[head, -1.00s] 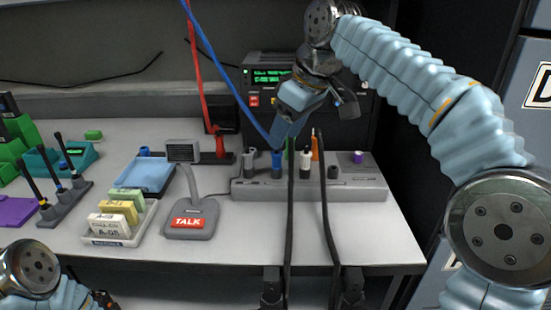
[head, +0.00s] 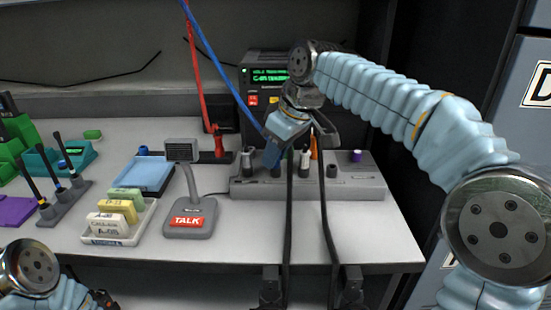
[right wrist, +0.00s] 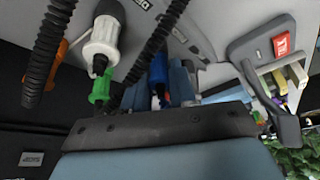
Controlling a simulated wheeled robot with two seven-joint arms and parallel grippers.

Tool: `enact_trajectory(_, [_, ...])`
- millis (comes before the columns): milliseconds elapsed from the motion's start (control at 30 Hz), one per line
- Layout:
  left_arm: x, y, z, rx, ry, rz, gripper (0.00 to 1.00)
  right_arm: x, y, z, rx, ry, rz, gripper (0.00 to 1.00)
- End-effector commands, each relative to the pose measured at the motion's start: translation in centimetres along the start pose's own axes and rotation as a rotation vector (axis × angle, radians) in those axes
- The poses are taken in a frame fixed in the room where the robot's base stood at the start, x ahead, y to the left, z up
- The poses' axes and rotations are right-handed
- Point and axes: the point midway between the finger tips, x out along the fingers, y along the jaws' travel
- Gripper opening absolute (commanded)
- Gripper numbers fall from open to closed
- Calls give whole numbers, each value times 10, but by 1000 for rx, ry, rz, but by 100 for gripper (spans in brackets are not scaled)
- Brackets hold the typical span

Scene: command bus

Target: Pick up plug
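Several plugs stand in the grey socket strip (head: 370,187) on the table. A blue plug (right wrist: 158,70), at the end of the blue cable (head: 228,75), is largely hidden by my right gripper in the head view. My right gripper (head: 270,160) points down at it. In the right wrist view its bluish fingers (right wrist: 160,88) lie on either side of the blue plug; whether they press on it is unclear. A white plug (head: 305,160) stands just right of the gripper, a grey plug (head: 248,160) just left. Only a small dark part of my left gripper (head: 104,299) shows at the lower left.
A purple plug (head: 356,157) and an orange plug (head: 314,150) are close by. Two black cables (head: 290,215) hang in front of the strip. A TALK microphone (head: 190,215) and an eraser tray (head: 110,240) stand left. A black radio (head: 258,85) is behind.

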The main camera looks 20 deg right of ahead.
Motion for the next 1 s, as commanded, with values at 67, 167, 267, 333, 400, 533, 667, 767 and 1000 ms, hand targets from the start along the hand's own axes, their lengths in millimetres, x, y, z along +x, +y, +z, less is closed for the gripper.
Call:
enact_trajectory(67, [0, 0, 0, 0, 0, 0, 50, 0, 0, 0, 0, 0, 0, 6])
enact_trajectory(167, [0, 0, 0, 0, 0, 0, 50, 0, 0, 0, 0, 0, 0, 6])
enact_trajectory(267, [0, 0, 0, 0, 0, 0, 50, 0, 0, 0, 0, 0, 0, 6])
enact_trajectory(333, [0, 0, 0, 0, 0, 0, 50, -1, 0, 0, 0, 0, 0, 6])
enact_trajectory(400, [0, 0, 0, 0, 0, 0, 50, -4, 0, -2, 0, 1, 1, 6])
enact_trajectory(533, [0, 0, 0, 0, 0, 0, 50, -15, 1, -7, 0, 2, 1, 6])
enact_trajectory(667, [0, 0, 0, 0, 0, 0, 50, -40, -5, -11, -1, 5, 0, 6])
enact_trajectory(767, [0, 0, 0, 0, 0, 0, 50, -64, -19, -8, -3, 5, 0, 6])
enact_trajectory(1000, [5, -2, 0, 0, 0, 0, 50, -118, -59, 12, -5, 5, -1, 6])
